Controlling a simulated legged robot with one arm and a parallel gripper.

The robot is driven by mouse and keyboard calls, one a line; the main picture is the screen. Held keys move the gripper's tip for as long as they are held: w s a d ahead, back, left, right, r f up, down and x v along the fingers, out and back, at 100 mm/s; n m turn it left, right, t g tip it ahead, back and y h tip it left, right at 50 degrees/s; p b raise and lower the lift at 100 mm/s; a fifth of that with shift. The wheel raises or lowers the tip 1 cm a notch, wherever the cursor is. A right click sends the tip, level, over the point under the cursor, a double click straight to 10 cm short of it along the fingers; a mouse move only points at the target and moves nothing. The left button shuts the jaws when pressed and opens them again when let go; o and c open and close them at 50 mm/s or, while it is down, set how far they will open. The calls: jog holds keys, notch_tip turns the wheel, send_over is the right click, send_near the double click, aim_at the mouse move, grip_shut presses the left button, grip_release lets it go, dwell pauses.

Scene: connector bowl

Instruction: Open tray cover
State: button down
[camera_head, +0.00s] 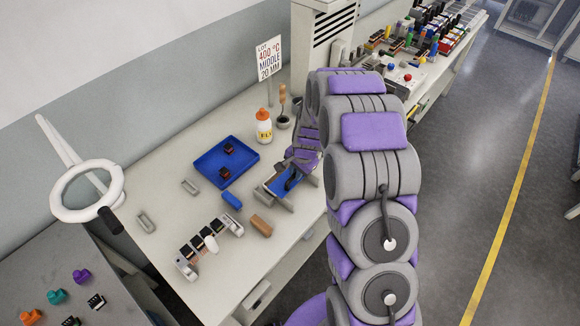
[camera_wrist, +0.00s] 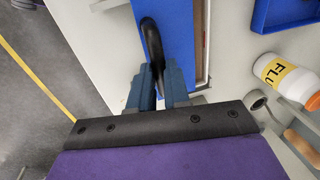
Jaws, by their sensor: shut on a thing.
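The tray cover (camera_head: 275,185) is a blue panel on a pale frame near the front edge of the workbench. In the wrist view the blue cover (camera_wrist: 180,30) lies just ahead of my gripper and carries a black curved handle (camera_wrist: 152,40). My gripper (camera_wrist: 158,78) is shut on this handle, with one finger on each side of it. In the head view my gripper (camera_head: 293,178) is over the cover, and my arm hides part of it. I cannot tell whether the cover is lifted or still resting on its frame.
A blue tray (camera_head: 209,171) with dark red parts stands behind to the left. A flux bottle (camera_head: 264,133) and an iron holder (camera_head: 283,120) stand behind. A brown block (camera_head: 261,225), a blue block (camera_head: 232,200) and a connector fixture (camera_head: 200,247) lie to the left.

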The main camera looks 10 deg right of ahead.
jog(key=s+d, duration=0.2)
jog(key=s, duration=0.1)
jog(key=shift+s+d, duration=0.25)
jog(key=shift+d, duration=0.1)
jog(key=c, duration=1.1)
grip_release()
jog(key=shift+r, duration=0.1)
notch_tip(320, 180, up, 17)
jog(key=s+d+p, duration=0.2)
jog(key=shift+s, duration=0.35)
